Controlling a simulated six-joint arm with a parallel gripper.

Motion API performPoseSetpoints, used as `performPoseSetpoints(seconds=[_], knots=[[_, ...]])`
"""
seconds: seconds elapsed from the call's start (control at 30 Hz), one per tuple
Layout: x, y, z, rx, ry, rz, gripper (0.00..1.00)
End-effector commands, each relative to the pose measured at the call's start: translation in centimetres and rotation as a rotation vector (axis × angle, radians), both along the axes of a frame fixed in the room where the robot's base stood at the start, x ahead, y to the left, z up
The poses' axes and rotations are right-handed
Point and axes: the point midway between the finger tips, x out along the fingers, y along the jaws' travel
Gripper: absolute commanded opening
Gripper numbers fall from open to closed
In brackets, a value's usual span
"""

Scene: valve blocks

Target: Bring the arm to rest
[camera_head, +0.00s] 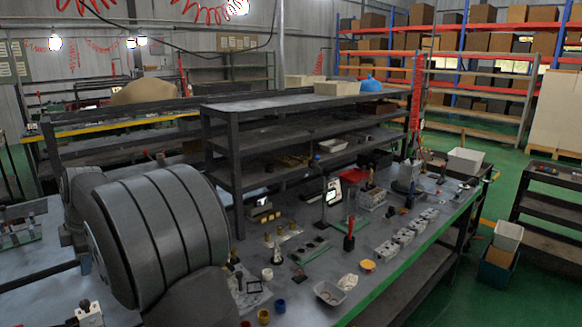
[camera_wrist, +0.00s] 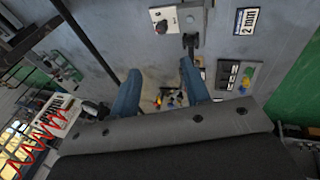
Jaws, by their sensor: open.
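In the wrist view my gripper (camera_wrist: 160,67) shows two blue fingers spread wide apart. It is open, with only grey surface and small blurred parts visible between the fingers. A white block with a dark knob (camera_wrist: 164,22) lies beyond the fingertips, apart from them. A dark clamp-like piece (camera_wrist: 191,42) shows close to the right fingertip; I cannot tell whether they touch. In the head view my large grey arm links fill the left front, and my gripper is not visible there. A row of pale valve blocks (camera_head: 405,234) sits on the bench at the right.
The bench (camera_head: 372,283) holds a grey bin (camera_head: 330,293), a red-handled tool (camera_head: 349,236), yellow and blue cups and several small parts. Dark shelving (camera_head: 300,122) rises at its back. A plate with dark cutouts (camera_wrist: 236,77) and a "2 mm" label (camera_wrist: 246,21) show in the wrist view.

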Motion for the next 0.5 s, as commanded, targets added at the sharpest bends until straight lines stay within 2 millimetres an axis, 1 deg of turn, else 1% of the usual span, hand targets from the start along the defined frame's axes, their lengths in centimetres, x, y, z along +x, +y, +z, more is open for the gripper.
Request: performPoseSetpoints(seconds=[0.03,0.07,0.13,0.5], knots=[[0.0,-0.4,1.1,0.004,-0.004,-0.001,0.43],[-0.1,-0.6,1.6,0.002,-0.003,-0.001,0.43],[0.2,-2.1,1.8,-0.024,0.001,-0.003,0.43],[1.3,-9.6,1.7,-0.168,0.030,-0.014,0.43]])
